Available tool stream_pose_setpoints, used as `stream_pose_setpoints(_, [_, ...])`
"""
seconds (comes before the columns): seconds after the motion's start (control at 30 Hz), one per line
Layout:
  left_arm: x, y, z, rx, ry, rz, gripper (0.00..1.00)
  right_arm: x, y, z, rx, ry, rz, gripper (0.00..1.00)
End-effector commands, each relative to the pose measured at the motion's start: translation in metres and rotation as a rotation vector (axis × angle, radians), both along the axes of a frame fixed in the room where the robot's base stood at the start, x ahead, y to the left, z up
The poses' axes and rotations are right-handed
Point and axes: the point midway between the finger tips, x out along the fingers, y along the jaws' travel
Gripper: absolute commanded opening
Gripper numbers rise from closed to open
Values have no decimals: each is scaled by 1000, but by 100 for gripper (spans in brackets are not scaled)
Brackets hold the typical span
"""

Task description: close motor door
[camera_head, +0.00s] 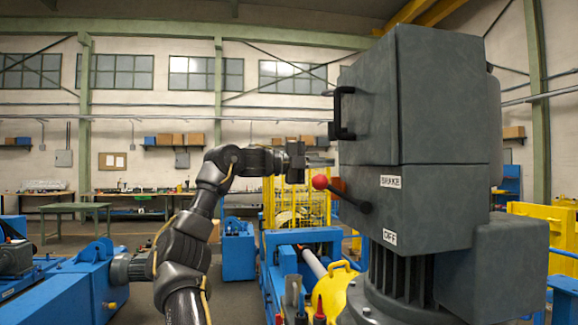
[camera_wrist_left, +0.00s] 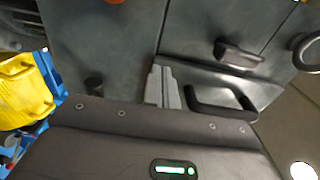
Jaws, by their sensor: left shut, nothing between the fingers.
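The motor housing (camera_head: 440,110) is a large dark grey box at the right, close to me, with labels BRAKE and OFF. A black door handle (camera_head: 342,112) stands out from its left face. My left gripper (camera_head: 322,162) is shut and empty, just left of this face and below the handle. In the left wrist view my grey fingertips (camera_wrist_left: 162,86) are together against or just in front of a grey panel (camera_wrist_left: 110,45). A black handle (camera_wrist_left: 222,105) lies just right of them. I cannot tell how far the door stands open. My right gripper is not in view.
A brake lever with a red ball (camera_head: 320,182) juts out just below my left gripper. A yellow guard (camera_head: 345,295) and blue machine frame (camera_head: 275,265) lie below. A second black grip (camera_wrist_left: 240,55) shows in the wrist view. Space left of my arm is open.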

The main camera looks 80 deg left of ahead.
Motion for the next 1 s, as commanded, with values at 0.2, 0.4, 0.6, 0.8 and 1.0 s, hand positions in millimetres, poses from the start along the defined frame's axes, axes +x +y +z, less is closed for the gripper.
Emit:
stream_pose_setpoints(0.2, [-36, 39, 0, -2, 3, 10, 0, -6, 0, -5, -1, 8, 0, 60])
stream_pose_setpoints(0.4, [-63, 64, 1, -2, 2, 13, 0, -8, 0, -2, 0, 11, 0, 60])
stream_pose_setpoints(0.6, [-72, 74, 1, 1, 0, 9, 0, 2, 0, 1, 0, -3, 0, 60])
stream_pose_setpoints(0.8, [-72, 75, 1, 2, 0, 4, 0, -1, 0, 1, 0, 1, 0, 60])
stream_pose_setpoints(1.0, [-72, 75, 1, 1, 0, 4, 0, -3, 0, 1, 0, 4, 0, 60])
